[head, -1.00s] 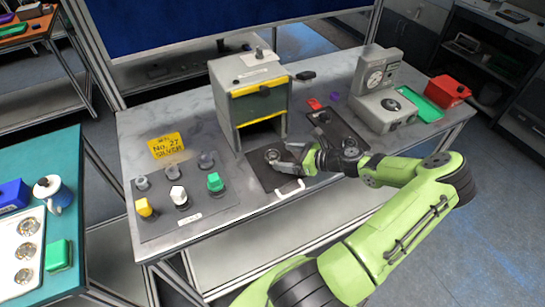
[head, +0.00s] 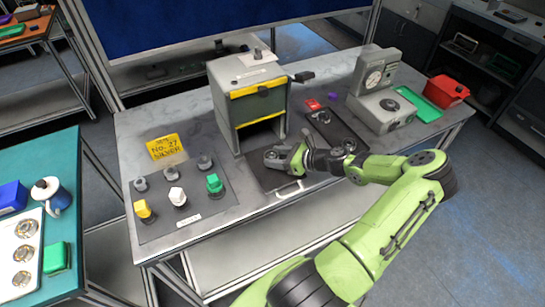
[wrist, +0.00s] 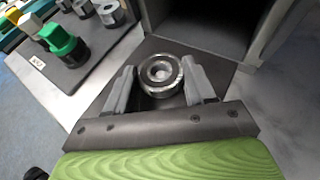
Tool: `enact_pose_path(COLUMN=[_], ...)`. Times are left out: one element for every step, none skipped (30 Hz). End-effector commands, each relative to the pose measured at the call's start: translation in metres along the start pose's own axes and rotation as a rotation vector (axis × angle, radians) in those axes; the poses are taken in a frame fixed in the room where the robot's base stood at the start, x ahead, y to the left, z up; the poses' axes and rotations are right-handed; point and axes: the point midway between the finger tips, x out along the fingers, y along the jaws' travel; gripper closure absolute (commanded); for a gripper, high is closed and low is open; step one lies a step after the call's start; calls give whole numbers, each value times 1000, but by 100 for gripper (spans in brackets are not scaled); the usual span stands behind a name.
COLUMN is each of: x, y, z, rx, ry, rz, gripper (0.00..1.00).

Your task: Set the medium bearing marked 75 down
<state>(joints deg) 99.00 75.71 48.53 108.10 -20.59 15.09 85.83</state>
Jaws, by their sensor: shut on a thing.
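A silver ring-shaped bearing (wrist: 161,75) sits between the two grey fingers of my gripper (head: 281,156) in the wrist view. My gripper is shut on it, one finger on each side. Its marking is not readable. In the head view the fingers partly hide the bearing. It is at the dark tray (head: 258,178) with a white handle, in front of the opening of the grey-and-yellow box (head: 264,105). I cannot tell whether the bearing touches the tray.
A dark mat (head: 160,225) with several coloured knobs lies left of the tray. A yellow sign (head: 165,146) stands behind it. A second dark tray (head: 345,132), a grey dial gauge (head: 378,90) and a red bin (head: 446,91) are to the right.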

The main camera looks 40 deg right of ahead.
Motion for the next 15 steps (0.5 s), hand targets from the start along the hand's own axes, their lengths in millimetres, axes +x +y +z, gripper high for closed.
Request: enact_pose_path(x=[0, 0, -2, -3, -5, -8, -11, -14, -19, -22, -25, -28, -31, -33, -35], y=[0, 0, 0, 0, -1, 0, 0, -1, -1, -1, -1, -1, 0, 0, 0], z=[1, 1, 4, 7, 12, 20, 27, 34, 45, 52, 59, 68, 74, 79, 84], rx=[-1, -1, -2, -3, -3, -5, -6, -6, -6, -8, -6, -6, -5, -5, -3], ry=[-1, -1, -1, -1, 0, 0, 0, 0, 0, 1, 1, 0, 0, 0, 0], rz=[0, 0, -1, -1, -1, -1, -1, -2, -3, -3, -2, -2, -1, -1, -1], gripper=[82, 82, 82, 82, 82, 82, 82, 82, 82, 82, 82, 82, 82, 82, 82])
